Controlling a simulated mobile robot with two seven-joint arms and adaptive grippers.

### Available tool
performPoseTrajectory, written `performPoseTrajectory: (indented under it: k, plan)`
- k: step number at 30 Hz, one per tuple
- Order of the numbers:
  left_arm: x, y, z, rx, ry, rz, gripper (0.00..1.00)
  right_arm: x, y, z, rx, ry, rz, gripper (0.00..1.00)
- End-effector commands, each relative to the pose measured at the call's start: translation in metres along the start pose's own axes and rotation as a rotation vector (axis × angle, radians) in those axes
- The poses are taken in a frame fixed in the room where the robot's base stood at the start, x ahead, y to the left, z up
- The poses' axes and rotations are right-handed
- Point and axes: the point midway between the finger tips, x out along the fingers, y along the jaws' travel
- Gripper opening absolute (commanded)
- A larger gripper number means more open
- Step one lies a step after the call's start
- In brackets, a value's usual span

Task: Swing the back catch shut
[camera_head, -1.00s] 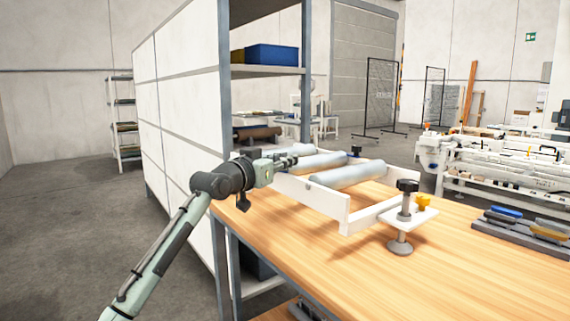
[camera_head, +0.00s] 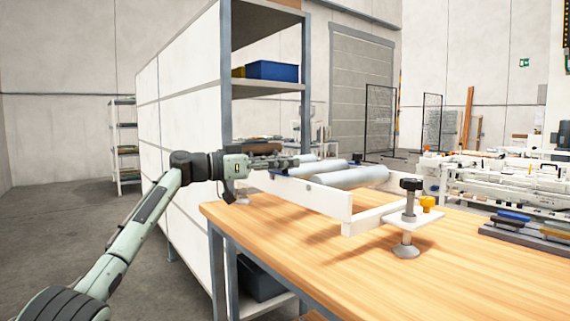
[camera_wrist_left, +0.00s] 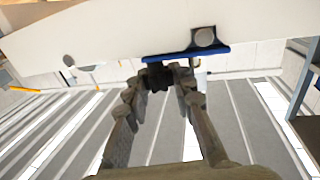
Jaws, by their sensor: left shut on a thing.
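The catch (camera_wrist_left: 185,52) is a blue bar against the white frame side, with a round grey pivot (camera_wrist_left: 205,37) near its right end in the wrist view. A dark knob (camera_wrist_left: 158,78) hangs at its left end. My left gripper (camera_head: 302,160) reaches over the back left of the white roller frame (camera_head: 330,200). In the wrist view its fingers (camera_wrist_left: 165,72) are closed around the dark knob. In the head view the arm and gripper mostly hide the catch. My right gripper is not in view.
The frame carries grey rollers (camera_head: 350,177) on a wooden table (camera_head: 330,250). A black-knobbed clamp (camera_head: 410,205) with a yellow piece (camera_head: 427,203) stands at its near right corner. Another black knob (camera_head: 357,158) is at the far side. A tall shelf (camera_head: 262,87) stands behind the table.

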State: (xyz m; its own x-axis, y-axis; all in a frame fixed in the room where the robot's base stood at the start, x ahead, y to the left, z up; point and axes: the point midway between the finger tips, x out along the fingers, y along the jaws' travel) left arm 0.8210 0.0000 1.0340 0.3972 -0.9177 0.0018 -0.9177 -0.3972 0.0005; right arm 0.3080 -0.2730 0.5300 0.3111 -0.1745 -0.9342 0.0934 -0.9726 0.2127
Motion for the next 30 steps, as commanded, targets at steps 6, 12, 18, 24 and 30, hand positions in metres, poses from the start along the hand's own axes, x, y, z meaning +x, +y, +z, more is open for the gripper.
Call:
performPoseTrajectory:
  k: [6, 12, 18, 24, 30]
  plan:
    - [0.0001, 0.0001, 0.0033, -0.002, -0.005, 0.016, 0.0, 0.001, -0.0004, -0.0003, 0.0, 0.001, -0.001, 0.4]
    - [0.0003, 0.0004, 0.0039, -0.002, -0.007, 0.017, 0.0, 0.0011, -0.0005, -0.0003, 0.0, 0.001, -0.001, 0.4]
    - [0.0004, 0.0005, 0.0036, -0.002, -0.006, 0.016, 0.38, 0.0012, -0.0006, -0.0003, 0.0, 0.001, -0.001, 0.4]
    - [0.0004, 0.0004, 0.0021, -0.001, -0.004, 0.015, 0.46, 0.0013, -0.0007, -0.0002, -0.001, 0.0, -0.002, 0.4]
    - [-0.0027, 0.0001, 0.0015, 0.0, -0.003, 0.015, 0.46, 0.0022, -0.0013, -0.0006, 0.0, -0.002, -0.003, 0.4]
